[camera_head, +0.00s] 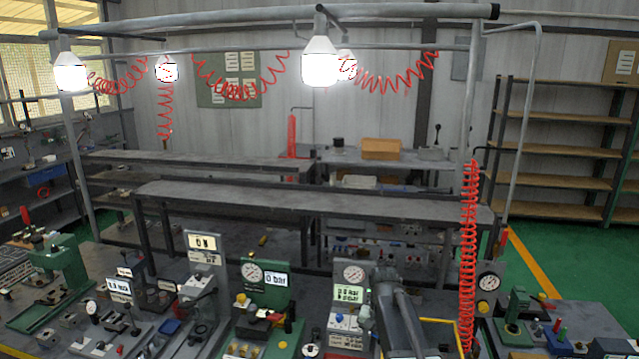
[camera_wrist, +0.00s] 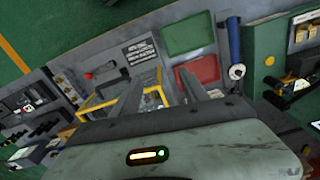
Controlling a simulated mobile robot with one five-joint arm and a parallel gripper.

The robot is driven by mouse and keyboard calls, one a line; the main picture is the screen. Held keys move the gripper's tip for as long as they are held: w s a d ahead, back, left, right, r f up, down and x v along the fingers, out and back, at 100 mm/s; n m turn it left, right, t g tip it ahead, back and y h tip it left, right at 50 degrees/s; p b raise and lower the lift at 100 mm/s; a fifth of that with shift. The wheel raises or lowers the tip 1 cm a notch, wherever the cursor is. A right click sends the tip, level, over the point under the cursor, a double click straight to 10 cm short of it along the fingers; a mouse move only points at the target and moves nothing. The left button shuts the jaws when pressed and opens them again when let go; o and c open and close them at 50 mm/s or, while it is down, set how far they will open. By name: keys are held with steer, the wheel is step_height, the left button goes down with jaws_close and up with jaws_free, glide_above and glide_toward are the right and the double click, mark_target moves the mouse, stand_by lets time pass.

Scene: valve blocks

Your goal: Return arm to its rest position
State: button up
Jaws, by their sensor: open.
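My gripper (camera_wrist: 160,84) shows in the wrist view with its two grey fingers apart and nothing between them. Beyond the fingers lies the grey bench, with a yellow frame (camera_wrist: 95,100) just left of them. In the head view, a grey part that looks like my arm (camera_head: 402,312) reaches over the bench at the lower middle, in front of the panels. The fingertips cannot be made out there.
In the wrist view, a green tray (camera_wrist: 188,36) and a red tray (camera_wrist: 203,68) lie beyond the fingers, with a blue cylinder (camera_wrist: 234,42) to their right. In the head view, gauge panels (camera_head: 265,280) crowd the bench, and a red coiled hose (camera_head: 467,255) hangs right of my arm.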

steer(key=s+f+n+b, duration=0.3)
steer(key=s+f+b, duration=0.8)
steer(key=s+f, duration=0.2)
steer(key=shift+n+b, duration=0.4)
